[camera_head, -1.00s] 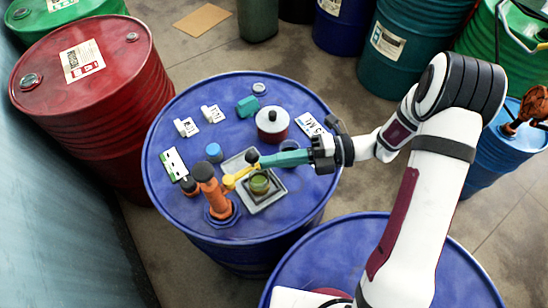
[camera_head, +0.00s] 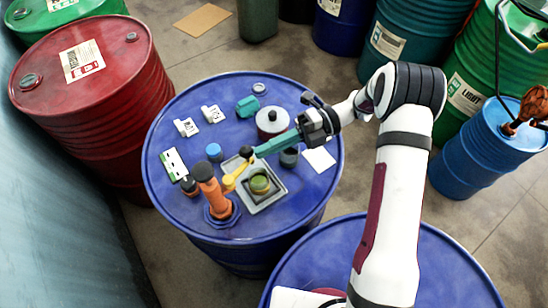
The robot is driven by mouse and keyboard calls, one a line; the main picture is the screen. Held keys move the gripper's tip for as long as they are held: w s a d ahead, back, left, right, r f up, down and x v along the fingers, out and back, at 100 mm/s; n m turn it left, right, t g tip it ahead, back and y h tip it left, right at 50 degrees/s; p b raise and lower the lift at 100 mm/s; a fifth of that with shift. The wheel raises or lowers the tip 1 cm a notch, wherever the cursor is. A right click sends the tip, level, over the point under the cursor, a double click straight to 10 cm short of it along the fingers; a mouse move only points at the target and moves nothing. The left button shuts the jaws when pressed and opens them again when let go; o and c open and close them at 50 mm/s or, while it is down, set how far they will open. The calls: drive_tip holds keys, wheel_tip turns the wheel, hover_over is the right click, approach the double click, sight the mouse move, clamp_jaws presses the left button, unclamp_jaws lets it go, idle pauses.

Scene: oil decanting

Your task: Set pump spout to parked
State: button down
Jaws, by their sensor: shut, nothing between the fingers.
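The orange hand pump (camera_head: 212,190) stands upright on the near left of the blue drum top (camera_head: 165,135). Its yellow spout (camera_head: 237,176) points up and right, with a dark tip above the upper left part of the grey tray (camera_head: 270,201). My gripper (camera_head: 259,153) has long teal fingers, shut and empty. Its fingertips are just right of the spout's dark tip; I cannot tell whether they touch. A green-topped glass (camera_head: 260,182) stands in the tray, below and right of the spout.
A lidded red and silver pot (camera_head: 271,121) stands behind my fingers. A dark cup (camera_head: 289,157) and a white card (camera_head: 318,158) are to the right. A blue cap (camera_head: 214,152), a teal block (camera_head: 247,106) and small white signs (camera_head: 187,127) sit toward the back and left.

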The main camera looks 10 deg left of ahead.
drive_tip(key=w+a, duration=0.3)
drive_tip(key=a, duration=0.4)
drive_tip(key=shift+n+g, duration=0.3)
drive_tip(key=shift+n, duration=0.1)
drive_tip(key=shift+w+a, duration=0.1)
idle(0.5)
drive_tip(key=v, duration=0.7)
drive_tip(key=shift+w+r, duration=0.15)
drive_tip(key=shift+w, duration=0.05)
